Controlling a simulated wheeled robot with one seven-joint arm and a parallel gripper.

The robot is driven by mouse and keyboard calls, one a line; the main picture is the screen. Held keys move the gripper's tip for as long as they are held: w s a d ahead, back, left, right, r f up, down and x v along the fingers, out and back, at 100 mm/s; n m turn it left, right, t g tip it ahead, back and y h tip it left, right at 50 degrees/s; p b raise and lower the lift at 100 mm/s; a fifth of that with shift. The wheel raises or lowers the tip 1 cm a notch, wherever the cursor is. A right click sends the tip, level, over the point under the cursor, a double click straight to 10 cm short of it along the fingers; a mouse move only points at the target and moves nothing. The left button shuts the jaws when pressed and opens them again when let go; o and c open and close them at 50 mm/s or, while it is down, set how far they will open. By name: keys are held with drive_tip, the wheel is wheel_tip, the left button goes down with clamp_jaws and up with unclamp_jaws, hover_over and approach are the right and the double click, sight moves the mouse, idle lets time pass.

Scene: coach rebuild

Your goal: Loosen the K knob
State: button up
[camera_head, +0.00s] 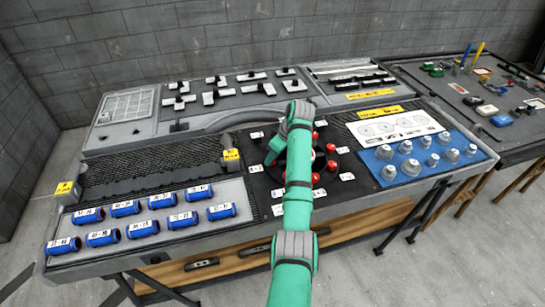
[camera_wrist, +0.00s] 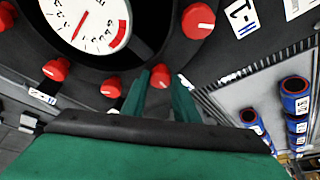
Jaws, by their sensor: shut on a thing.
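In the wrist view, the green fingers of my gripper (camera_wrist: 161,92) are shut on a red knob (camera_wrist: 160,75) at the edge of a dark round panel. The label for this knob is not readable, so I cannot tell its letter. Other red knobs ring the panel, such as a large one (camera_wrist: 198,20) at upper right and one (camera_wrist: 56,69) at left. In the head view, my green arm reaches over the dark knob panel (camera_head: 262,183) at the bench's middle. It hides my fingertips and the held knob.
A white dial (camera_wrist: 88,18) with a red arc sits inside the knob ring. Blue labelled cylinders (camera_head: 125,208) lie left of the panel. Silver knobs on a blue mat (camera_head: 470,167) stand at right. A yellow sign block (camera_head: 231,160) is just left of the panel.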

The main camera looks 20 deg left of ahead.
drive_tip(key=shift+n, duration=0.6)
drive_tip(key=o, duration=1)
drive_tip(key=shift+o, duration=0.2)
drive_tip(key=w+v, duration=0.1)
drive_tip(key=v, duration=0.9)
drive_tip(key=shift+s+d+r, duration=0.25)
drive_tip(key=shift+s+r, duration=0.1)
